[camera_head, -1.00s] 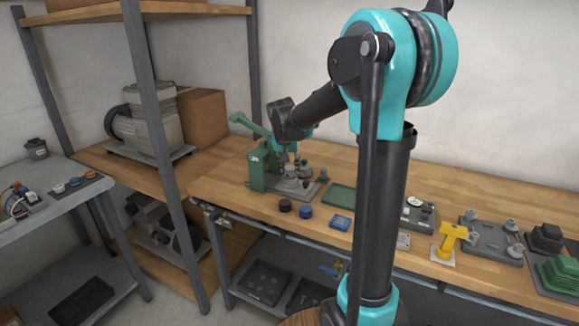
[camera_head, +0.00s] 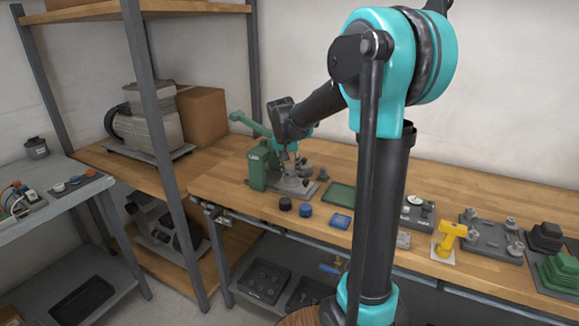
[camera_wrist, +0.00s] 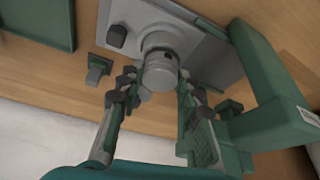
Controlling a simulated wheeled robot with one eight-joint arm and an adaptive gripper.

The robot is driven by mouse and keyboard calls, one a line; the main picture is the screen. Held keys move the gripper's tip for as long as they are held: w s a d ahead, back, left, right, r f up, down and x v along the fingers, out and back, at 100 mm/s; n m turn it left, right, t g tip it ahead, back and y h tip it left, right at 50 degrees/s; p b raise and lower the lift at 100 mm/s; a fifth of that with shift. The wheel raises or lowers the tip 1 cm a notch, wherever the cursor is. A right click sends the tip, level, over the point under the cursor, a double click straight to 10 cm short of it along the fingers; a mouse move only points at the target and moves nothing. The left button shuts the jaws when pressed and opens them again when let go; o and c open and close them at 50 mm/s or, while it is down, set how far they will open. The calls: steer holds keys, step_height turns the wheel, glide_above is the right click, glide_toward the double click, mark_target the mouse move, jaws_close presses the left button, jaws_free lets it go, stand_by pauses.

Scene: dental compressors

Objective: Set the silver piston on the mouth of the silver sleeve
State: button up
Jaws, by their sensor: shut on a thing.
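The silver piston (camera_wrist: 160,78) is a short metal cylinder between my fingertips in the wrist view. My gripper (camera_wrist: 155,90) is shut on it from both sides. Directly beyond the piston is a round, stepped silver piece, seemingly the silver sleeve (camera_wrist: 162,42), on a grey base plate (camera_wrist: 198,55). The piston overlaps the sleeve in this view; whether they touch I cannot tell. In the head view my gripper (camera_head: 291,158) is low over the grey plate (camera_head: 305,190) beside the green press, and the piston and sleeve are too small to separate.
The green press (camera_head: 262,165) stands close beside my gripper; its column (camera_wrist: 268,75) is at the right in the wrist view. Black (camera_head: 285,204) and blue (camera_head: 306,210) round pieces lie in front. A green tray (camera_head: 338,196) is to the right.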

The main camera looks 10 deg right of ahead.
steer(key=shift+f, duration=0.55)
stand_by(1.2)
steer(key=o, duration=1.2)
steer(key=shift+o, duration=0.5)
steer(key=o, duration=0.3)
steer(key=shift+o, duration=0.2)
